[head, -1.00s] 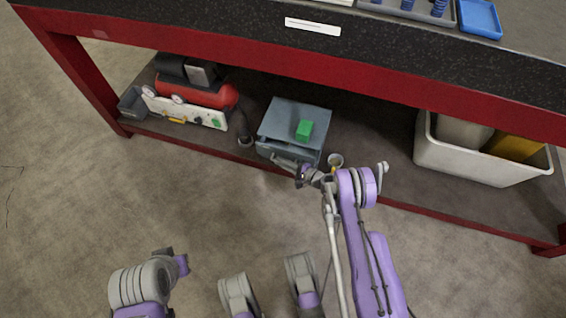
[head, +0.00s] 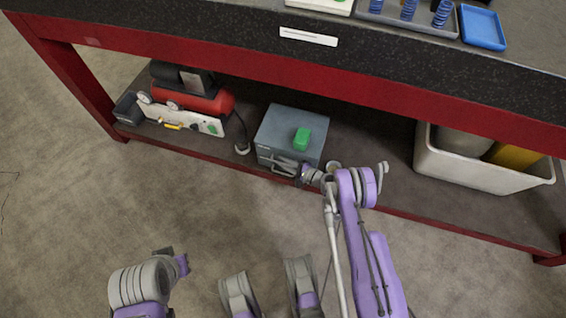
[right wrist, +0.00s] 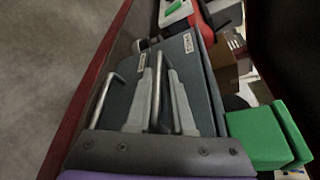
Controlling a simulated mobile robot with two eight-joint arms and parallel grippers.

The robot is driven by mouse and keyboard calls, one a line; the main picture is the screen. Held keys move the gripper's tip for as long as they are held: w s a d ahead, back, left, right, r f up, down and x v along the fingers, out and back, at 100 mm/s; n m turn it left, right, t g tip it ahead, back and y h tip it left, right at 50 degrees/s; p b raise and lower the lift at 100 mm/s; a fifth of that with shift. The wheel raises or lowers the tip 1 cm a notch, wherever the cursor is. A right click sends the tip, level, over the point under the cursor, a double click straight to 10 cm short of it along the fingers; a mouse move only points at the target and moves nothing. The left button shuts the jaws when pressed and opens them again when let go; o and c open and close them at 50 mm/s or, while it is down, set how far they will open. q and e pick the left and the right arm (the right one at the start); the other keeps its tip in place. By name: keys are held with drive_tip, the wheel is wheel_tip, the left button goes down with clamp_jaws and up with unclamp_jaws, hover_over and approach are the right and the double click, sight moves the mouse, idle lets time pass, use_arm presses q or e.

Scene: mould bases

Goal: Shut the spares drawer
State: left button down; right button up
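A blue-grey cabinet (head: 285,122) with two drawers stands on the lower shelf, a green block (head: 302,139) on its top. Both drawer fronts show in the right wrist view, each with a small label too blurred to read. The upper drawer's handle (right wrist: 157,90) runs between the fingers of my right gripper (right wrist: 161,85), which sit close on both sides of it. The lower drawer's handle (right wrist: 101,100) is clear of the fingers. In the head view my right gripper (head: 290,169) is at the cabinet's front. Any remaining gap at the upper drawer is hard to judge.
The bench top's red edge (head: 240,65) overhangs the shelf. A red compressor (head: 205,100) and a white case (head: 180,118) are left of the cabinet. The floor in front is clear.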

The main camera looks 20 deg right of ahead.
drive_tip(key=p+v, duration=0.2)
drive_tip(key=v, duration=0.8)
drive_tip(key=shift+s+d, duration=0.2)
drive_tip(key=shift+s, duration=0.15)
drive_tip(key=shift+r, duration=0.15)
